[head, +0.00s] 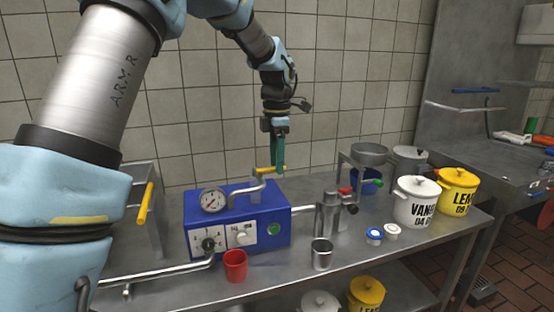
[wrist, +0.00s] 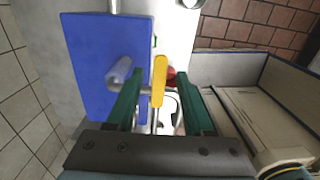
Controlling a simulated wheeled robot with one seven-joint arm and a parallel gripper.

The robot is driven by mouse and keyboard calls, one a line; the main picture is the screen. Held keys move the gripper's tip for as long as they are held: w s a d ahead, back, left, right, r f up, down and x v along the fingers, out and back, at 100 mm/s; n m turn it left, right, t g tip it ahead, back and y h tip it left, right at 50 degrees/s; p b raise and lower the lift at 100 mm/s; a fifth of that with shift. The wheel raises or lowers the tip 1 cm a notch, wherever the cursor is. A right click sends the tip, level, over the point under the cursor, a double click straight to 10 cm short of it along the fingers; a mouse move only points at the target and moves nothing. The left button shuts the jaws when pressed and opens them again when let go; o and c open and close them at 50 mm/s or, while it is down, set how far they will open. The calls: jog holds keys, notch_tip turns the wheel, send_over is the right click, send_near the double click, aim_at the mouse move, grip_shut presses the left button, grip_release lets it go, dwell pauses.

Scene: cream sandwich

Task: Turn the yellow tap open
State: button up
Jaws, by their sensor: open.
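The yellow tap handle (head: 266,169) sits on the bent steel pipe (head: 246,190) above the blue machine (head: 236,218). It also shows in the wrist view (wrist: 158,82), as an upright yellow bar between my fingers. My gripper (head: 279,168) points down at the tap from above, with green fingers. In the wrist view my gripper (wrist: 160,76) is open, one finger on each side of the handle. The left finger looks closer to the handle; I cannot tell whether it touches.
A pressure gauge (head: 213,200) stands on the blue machine. A red cup (head: 235,265) and a metal cup (head: 321,253) stand in front on the steel table. A steel grinder-like fixture (head: 330,215) and labelled pots (head: 415,205) stand to the right. The tiled wall (head: 340,110) is behind.

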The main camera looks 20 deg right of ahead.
grip_shut()
jog(key=shift+s, duration=0.1)
dwell(0.6)
jog(key=shift+s+a+m+p, duration=0.1)
jog(key=shift+s+a+m, duration=0.55)
jog(key=shift+m, duration=2)
jog(key=shift+s+a+m+p, duration=0.1)
jog(key=shift+s+a+m, duration=0.55)
jog(key=shift+m, duration=2.05)
jog(key=shift+s+a+m+p, duration=0.1)
jog(key=shift+s+a+m, duration=0.55)
jog(key=shift+m, duration=2)
jog(key=shift+w+a, duration=0.1)
jog(key=shift+a, duration=0.05)
grip_release()
